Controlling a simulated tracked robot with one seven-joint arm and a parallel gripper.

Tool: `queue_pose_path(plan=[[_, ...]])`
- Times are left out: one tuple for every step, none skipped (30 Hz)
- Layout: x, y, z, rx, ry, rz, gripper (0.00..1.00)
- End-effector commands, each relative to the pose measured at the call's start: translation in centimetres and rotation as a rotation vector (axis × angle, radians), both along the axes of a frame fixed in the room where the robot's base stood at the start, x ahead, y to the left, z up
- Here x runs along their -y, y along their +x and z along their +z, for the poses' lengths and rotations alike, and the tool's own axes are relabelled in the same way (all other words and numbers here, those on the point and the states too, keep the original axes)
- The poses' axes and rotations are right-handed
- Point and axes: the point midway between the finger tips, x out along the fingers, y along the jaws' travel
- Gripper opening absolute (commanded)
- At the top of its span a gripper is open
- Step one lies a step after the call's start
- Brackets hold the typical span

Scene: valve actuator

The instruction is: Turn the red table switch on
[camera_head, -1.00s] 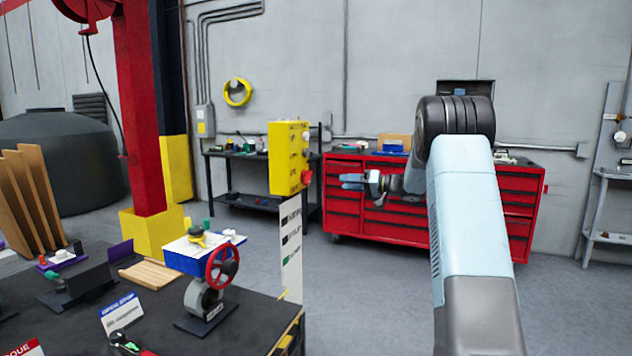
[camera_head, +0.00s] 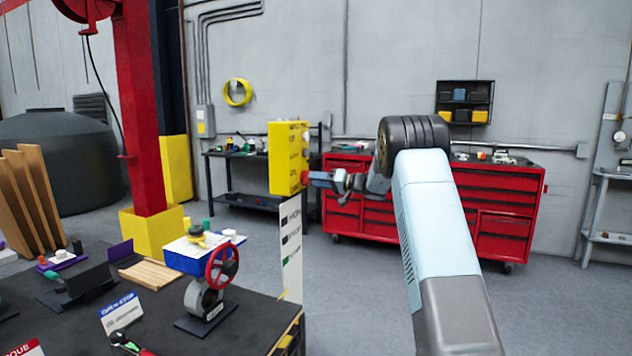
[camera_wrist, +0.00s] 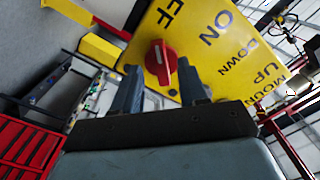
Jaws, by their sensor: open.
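A yellow control box (camera_head: 284,157) hangs upright left of centre in the head view. Its labelled face fills the upper part of the wrist view, with the words ON, DOWN and UP and part of another label. A red rotary switch (camera_wrist: 160,63) sits on that face by the ON label. In the wrist view my gripper (camera_wrist: 160,88) is open. Its two fingers point at the box, one on each side of the red switch, and look apart from it.
A workbench (camera_head: 255,305) with a red handwheel valve (camera_head: 221,266) stands at the lower left. A white label board (camera_head: 291,250) is below the box. A red tool chest (camera_head: 480,205) is behind my arm. Open floor lies at the right.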

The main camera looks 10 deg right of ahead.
Motion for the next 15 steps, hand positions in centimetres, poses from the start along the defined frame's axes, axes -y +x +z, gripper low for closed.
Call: queue_pose_path(plan=[[-0.49,0.29,-0.05,0.000,-0.001,0.002,0.43],[-0.69,0.42,-0.04,0.000,-0.001,0.002,0.43],[-0.89,0.58,-0.01,0.000,0.000,0.001,0.43],[-1.00,0.67,0.00,0.000,0.000,0.001,0.43],[-1.08,0.75,0.01,0.000,0.000,0.001,0.43],[-1.17,0.82,0.01,0.000,-0.001,0.001,0.43],[-1.22,0.86,0.02,0.000,-0.001,0.001,0.43],[-1.25,0.88,0.02,0.000,-0.001,0.001,0.43],[-1.27,0.90,0.02,0.000,0.000,0.000,0.43],[-1.28,0.91,0.01,0.000,0.000,0.000,0.43],[-1.28,0.91,0.02,0.000,0.000,0.000,0.43],[-1.27,0.90,0.02,0.000,0.000,0.000,0.43],[-1.27,0.90,0.02,0.000,0.000,0.000,0.43],[-1.27,0.89,0.02,0.000,0.000,0.000,0.43],[-1.27,0.89,0.02,0.000,0.000,0.000,0.43]])
